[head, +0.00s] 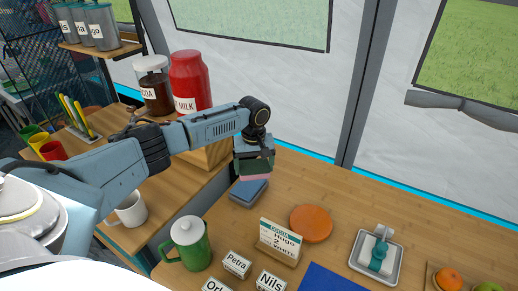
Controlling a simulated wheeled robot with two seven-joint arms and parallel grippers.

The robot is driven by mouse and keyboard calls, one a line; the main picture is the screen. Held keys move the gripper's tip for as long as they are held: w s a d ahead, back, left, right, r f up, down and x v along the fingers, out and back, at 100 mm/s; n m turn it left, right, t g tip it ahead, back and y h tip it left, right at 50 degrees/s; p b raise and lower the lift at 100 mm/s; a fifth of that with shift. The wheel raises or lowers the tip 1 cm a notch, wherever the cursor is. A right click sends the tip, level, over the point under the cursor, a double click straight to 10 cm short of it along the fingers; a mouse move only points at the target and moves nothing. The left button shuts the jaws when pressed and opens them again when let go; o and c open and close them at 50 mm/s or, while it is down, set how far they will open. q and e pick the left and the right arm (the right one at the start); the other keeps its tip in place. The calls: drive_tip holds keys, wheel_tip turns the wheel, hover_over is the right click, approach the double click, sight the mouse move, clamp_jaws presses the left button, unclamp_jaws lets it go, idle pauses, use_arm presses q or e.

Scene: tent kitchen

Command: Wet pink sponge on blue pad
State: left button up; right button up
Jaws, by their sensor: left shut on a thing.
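My left gripper (255,158) points down over the wooden counter and is shut on the pink sponge (256,177). Only a pink lower edge of the sponge shows below a dark green part at the fingers. The blue pad (246,193) lies on the counter just under the sponge. The sponge overlaps the pad's far edge in the picture; I cannot tell if they touch. Whether the sponge is wet cannot be seen. My right gripper is not in view.
An orange disc (311,223) lies right of the pad, with a standing card (280,242) before it. A green jug (187,245) stands front left. Name cards (237,264) stand at the front. A metal tray (393,263) is at right. Jars (190,80) stand behind my left arm.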

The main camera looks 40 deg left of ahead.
sight(248, 161)
use_arm(q)
drive_tip(key=a, duration=0.2)
drive_tip(key=shift+w+a+f+n, duration=0.4)
drive_tip(key=shift+a+f, duration=0.1)
drive_tip(key=shift+a, duration=0.1)
drive_tip(key=shift+f+b, duration=0.45)
drive_tip(key=shift+b, duration=0.05)
wheel_tip(248, 161, down, 4)
drive_tip(key=b, duration=0.5)
drive_tip(key=shift+r, duration=0.1)
drive_tip(key=shift+s+a+f+b, duration=0.1)
drive_tip(key=shift+a+f+b, duration=0.2)
drive_tip(key=shift+f+b, duration=0.5)
drive_tip(key=shift+d+r+b, duration=0.15)
drive_tip(key=shift+d+b, duration=0.25)
drive_tip(key=shift+a, duration=0.15)
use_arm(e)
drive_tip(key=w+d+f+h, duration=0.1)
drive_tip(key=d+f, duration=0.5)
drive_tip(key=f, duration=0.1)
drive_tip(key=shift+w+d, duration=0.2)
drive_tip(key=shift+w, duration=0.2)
